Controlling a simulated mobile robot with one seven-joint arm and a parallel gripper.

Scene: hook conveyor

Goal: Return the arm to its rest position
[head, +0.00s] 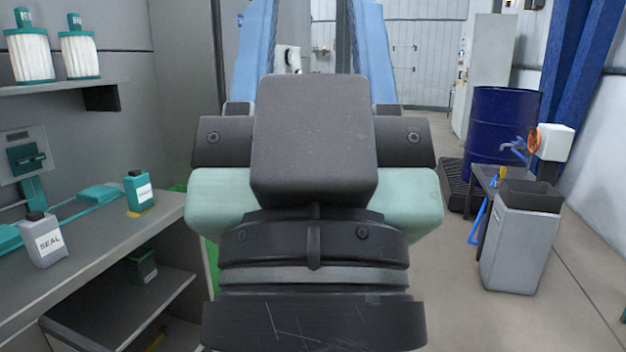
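My arm fills the middle of the head view, with dark grey and pale teal links and black ring joints close to the camera. It hides much of what lies behind it. My gripper is not in view, so I cannot see whether it is open or holds anything.
A grey workbench (116,236) on the left bears a bottle marked SEAL (44,240) and a teal bottle (139,192). Filters (28,56) stand on the shelf above. A blue drum (500,125) and grey bin (520,240) stand right. Bare floor (450,300) shows between my arm and the bin.

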